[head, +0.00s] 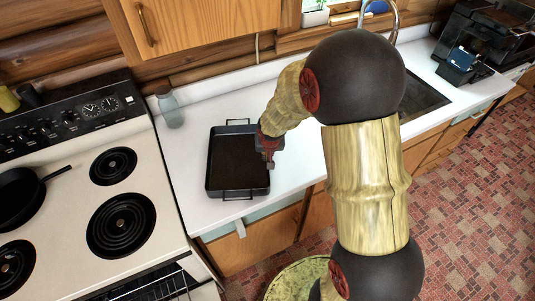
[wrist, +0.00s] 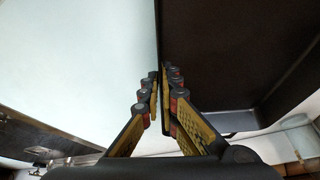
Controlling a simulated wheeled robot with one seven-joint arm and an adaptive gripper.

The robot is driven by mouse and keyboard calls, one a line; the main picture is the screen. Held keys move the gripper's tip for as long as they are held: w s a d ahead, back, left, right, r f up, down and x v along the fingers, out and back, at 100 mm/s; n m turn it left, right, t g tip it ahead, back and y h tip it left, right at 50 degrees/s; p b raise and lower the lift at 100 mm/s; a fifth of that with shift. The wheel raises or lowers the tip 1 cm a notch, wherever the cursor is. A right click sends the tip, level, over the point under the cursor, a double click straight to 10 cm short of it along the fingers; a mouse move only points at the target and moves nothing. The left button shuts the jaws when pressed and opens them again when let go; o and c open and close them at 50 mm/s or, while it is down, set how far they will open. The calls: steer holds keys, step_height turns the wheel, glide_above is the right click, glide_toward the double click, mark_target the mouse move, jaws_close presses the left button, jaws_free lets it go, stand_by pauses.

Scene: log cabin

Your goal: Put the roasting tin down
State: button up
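The roasting tin (head: 235,162) is a black rectangular pan with a wire handle at each short end, and it is empty. It is level over the white counter (head: 300,155), between stove and sink; I cannot tell whether its base touches the surface. My gripper (head: 268,161) is at the tin's right long side. In the wrist view my gripper (wrist: 161,76) has its fingers close together on either side of the tin's wall, pinching it. The tin's dark inside (wrist: 225,60) fills the right of that view. The arm hides part of the counter.
The stove (head: 165,188) with black coil burners and a frying pan (head: 20,198) is at left. A glass jar (head: 170,111) stands behind the tin, near the wall. The sink (head: 424,98) is at right, partly behind my arm. The counter's front edge is close to the tin.

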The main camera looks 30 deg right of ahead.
steer(key=o, duration=0.5)
steer(key=shift+c, duration=0.2)
steer(key=shift+r, duration=0.15)
steer(key=shift+r+p, duration=0.3)
steer(key=shift+r, duration=0.05)
steer(key=s+a+r+n+p, duration=0.1)
steer(key=s+a+r, duration=0.1)
steer(key=s+r, duration=0.35)
steer(key=s+a+r+p, duration=0.1)
steer(key=s+r, duration=0.1)
steer(key=r, duration=0.7)
steer(key=s+a+r+n, duration=0.1)
steer(key=s+a+r, duration=0.1)
steer(key=s+r, duration=0.35)
steer(key=s+a+r+n, duration=0.1)
steer(key=s+a+r, duration=0.1)
steer(key=s+r, duration=0.2)
steer(key=s+a+r+n+t+y, duration=0.1)
steer(key=s+a+r, duration=0.2)
steer(key=s, duration=0.6)
steer(key=shift+r+y, duration=0.3)
steer(key=shift+r, duration=0.55)
